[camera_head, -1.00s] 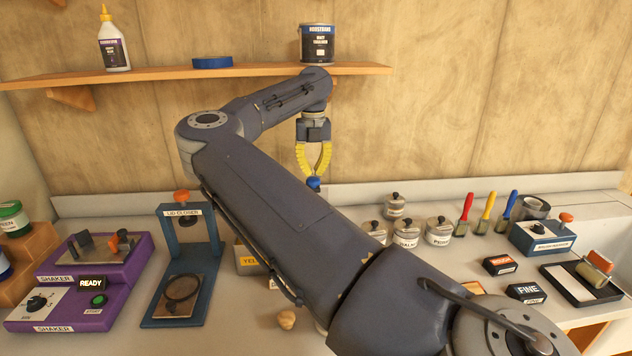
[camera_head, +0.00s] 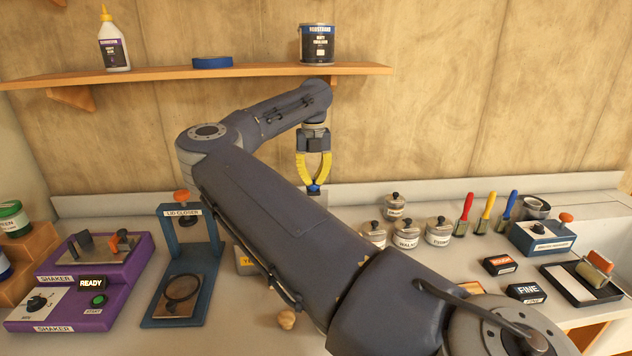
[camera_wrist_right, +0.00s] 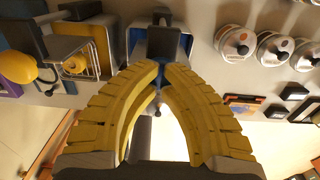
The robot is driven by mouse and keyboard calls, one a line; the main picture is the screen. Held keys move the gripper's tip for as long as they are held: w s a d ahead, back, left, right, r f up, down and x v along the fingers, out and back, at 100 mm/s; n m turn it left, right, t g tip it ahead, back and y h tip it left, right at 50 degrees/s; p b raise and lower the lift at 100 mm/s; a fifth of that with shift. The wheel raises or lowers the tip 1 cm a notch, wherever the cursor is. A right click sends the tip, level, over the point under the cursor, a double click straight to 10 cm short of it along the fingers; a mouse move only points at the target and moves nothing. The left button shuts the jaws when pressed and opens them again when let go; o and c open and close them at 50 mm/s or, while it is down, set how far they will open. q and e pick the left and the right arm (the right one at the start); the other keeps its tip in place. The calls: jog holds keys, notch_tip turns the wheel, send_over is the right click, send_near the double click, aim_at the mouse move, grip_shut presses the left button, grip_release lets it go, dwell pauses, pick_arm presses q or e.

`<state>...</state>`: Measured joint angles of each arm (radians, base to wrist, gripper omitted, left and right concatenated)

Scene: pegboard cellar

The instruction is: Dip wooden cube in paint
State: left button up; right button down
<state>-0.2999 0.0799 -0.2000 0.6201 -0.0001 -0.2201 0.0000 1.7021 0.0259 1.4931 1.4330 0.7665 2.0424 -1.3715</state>
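My right gripper (camera_head: 314,183) points down behind my large grey arm in the head view. Its yellow fingers converge to a narrow tip, with a small blue thing (camera_head: 314,190) at the fingertips. In the right wrist view the fingers (camera_wrist_right: 162,68) curve together in front of a blue and grey fixture (camera_wrist_right: 160,38). I cannot make out a wooden cube in either view. A yellow round surface (camera_wrist_right: 16,67) shows at the left of the wrist view. My left gripper is out of view.
The purple shaker (camera_head: 70,300) and blue lid closer (camera_head: 178,312) stand left of my arm. Labelled jars (camera_head: 438,234), brushes (camera_head: 487,217), sanding blocks (camera_head: 526,292) and a roller tray (camera_head: 571,291) are on the right. A wooden shelf (camera_head: 190,71) runs above.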

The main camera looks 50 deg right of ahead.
jog(key=shift+f, duration=3.7)
jog(key=shift+r, duration=6.05)
jog(key=shift+r, duration=2.5)
